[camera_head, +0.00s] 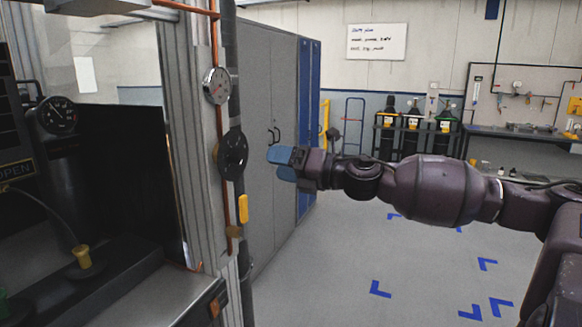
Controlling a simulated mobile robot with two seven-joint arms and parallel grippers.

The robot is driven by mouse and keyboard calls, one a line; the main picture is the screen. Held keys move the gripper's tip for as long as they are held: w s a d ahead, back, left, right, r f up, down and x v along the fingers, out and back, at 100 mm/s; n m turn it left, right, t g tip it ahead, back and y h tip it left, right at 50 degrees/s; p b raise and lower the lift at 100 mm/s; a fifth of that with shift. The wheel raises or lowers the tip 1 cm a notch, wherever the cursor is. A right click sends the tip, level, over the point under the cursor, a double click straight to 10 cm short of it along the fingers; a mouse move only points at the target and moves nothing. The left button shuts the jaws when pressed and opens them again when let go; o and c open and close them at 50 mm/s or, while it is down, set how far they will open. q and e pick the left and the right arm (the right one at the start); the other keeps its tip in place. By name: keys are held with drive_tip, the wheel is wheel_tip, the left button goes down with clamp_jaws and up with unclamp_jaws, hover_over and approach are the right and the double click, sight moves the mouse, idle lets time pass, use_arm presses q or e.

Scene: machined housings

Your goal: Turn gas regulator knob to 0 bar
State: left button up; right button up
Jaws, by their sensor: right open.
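A black round regulator knob (233,154) sits on the copper pipe beside the machine frame, left of centre. A white-faced pressure gauge (217,85) is mounted just above it; its reading is too small to tell. My right gripper (278,163) reaches in from the right with blue fingertips pointing left toward the knob. It is open and empty, with a visible gap between its fingertips and the knob in the picture. My left gripper is not in view.
A yellow valve handle (243,209) hangs below the knob. Grey cabinets (268,130) stand behind my gripper. A dark gauge (57,115) and a machine bench (150,295) are at left. Gas cylinders (412,128) stand at the back. The floor at right is clear.

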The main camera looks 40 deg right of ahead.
drive_tip(key=shift+v, duration=0.9)
